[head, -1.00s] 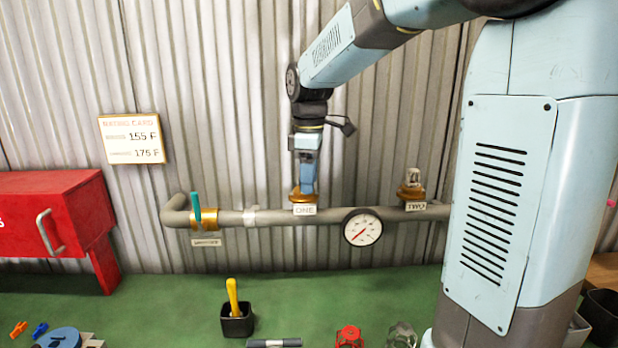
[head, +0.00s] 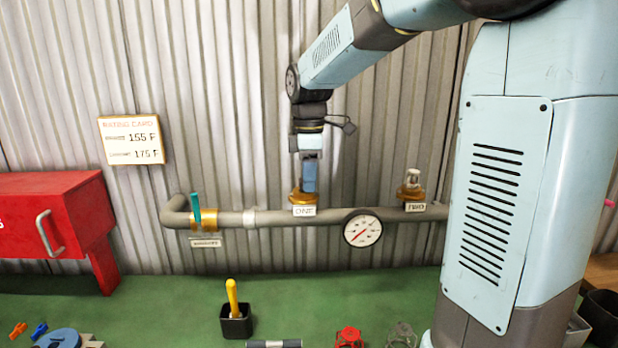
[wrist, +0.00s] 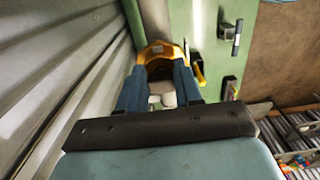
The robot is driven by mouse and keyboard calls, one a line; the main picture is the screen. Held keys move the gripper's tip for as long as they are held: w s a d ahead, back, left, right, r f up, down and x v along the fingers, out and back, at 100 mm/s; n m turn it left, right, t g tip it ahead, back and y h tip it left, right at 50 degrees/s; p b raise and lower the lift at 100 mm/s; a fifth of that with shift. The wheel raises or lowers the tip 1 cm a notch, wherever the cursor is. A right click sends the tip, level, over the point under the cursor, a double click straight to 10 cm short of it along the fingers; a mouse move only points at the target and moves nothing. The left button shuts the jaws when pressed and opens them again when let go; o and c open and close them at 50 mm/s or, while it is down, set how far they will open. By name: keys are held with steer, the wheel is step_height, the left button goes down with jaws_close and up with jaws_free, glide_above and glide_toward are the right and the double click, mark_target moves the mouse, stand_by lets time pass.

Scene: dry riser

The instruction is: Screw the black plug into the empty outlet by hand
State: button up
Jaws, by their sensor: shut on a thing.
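My gripper (head: 309,190) points straight down at the outlet marked ONE (head: 304,198), a brass fitting on the grey pipe. In the wrist view my gripper (wrist: 160,82) has its two blue fingers on either side of a small pale piece (wrist: 163,92), above the brass ring (wrist: 158,50). The fingers are shut on this piece. It does not look black here, and the fingers hide most of it, so I cannot tell whether it is the plug. The outlet marked TWO (head: 411,193) carries a small pale fitting (head: 412,177).
A pressure gauge (head: 362,230) sits on the pipe between the outlets. A teal-handled valve (head: 197,209) is at the left. A black cup with a yellow-handled tool (head: 232,292) and a red cage-like part (head: 349,337) stand on the green surface. A red cabinet (head: 55,215) is far left.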

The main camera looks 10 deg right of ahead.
jaws_close()
steer(key=m, duration=0.3)
steer(key=shift+s+a+m, duration=0.1)
steer(key=shift+s+m, duration=0.05)
steer(key=shift+m, duration=0.25)
steer(key=shift+s+m, duration=0.1)
steer(key=shift+m, duration=0.9)
steer(key=shift+s+a+m, duration=0.1)
steer(key=shift+a+m, duration=0.05)
steer(key=shift+m, duration=1.05)
steer(key=shift+s+a+m, duration=0.1)
steer(key=shift+a+m, duration=0.05)
steer(key=shift+m, duration=1.55)
